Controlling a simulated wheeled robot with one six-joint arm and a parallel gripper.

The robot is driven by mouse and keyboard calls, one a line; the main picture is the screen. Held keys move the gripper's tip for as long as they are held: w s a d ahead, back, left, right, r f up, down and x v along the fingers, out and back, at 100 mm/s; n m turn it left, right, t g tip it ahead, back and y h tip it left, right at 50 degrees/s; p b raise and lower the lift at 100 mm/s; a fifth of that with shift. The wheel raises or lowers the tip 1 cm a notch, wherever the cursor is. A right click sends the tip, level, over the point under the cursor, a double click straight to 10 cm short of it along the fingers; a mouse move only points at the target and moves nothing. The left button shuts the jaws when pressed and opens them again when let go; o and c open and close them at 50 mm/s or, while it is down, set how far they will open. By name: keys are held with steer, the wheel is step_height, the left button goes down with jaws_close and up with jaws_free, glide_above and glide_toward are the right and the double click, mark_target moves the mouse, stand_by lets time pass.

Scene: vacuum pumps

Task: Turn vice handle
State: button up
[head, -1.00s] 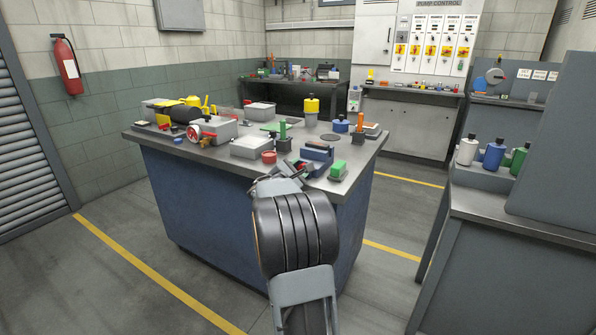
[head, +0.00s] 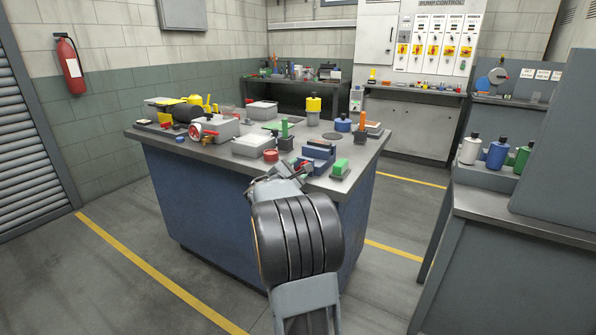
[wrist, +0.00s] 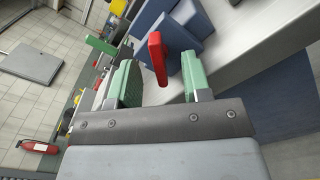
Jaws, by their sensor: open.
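The blue vice (head: 318,154) stands at the front right edge of the workbench. In the wrist view its blue and grey body (wrist: 190,18) fills the upper middle. The red vice handle (wrist: 157,55) points toward me there and lies between the two green fingers in the picture. My gripper (wrist: 160,72) is open, one finger on each side of the handle with clear space beside both. I cannot tell whether either finger touches it. In the head view my gripper (head: 297,172) is at the vice's front, and my wrist hides part of it.
The workbench (head: 215,153) holds several items. A green block (head: 341,168) sits just right of the vice, a red round lid (head: 271,155) and a grey bin (head: 254,146) to its left. A side bench with bottles (head: 495,152) stands at right. The floor left of the bench is clear.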

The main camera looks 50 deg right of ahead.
steer(key=shift+a, duration=0.1)
steer(key=shift+b+v, duration=0.95)
steer(key=shift+v, duration=1.95)
steer(key=s+a+r+m+y+p, duration=0.2)
steer(key=s+a+m+y+p, duration=0.2)
steer(key=a, duration=0.7)
steer(key=s+a+r+m+y+p, duration=0.3)
steer(key=s+a+y+p, duration=0.3)
steer(key=a+p, duration=0.5)
steer(key=s+a+r+m+y+p, duration=0.3)
steer(key=s+a+m+y+p, duration=0.2)
steer(key=a, duration=0.6)
steer(key=y+p, duration=0.2)
steer(key=shift+r+g+y+p, duration=0.2)
steer(key=shift+g+y+p, duration=0.1)
steer(key=shift+g+p, duration=0.1)
steer(key=shift+s+d, duration=0.15)
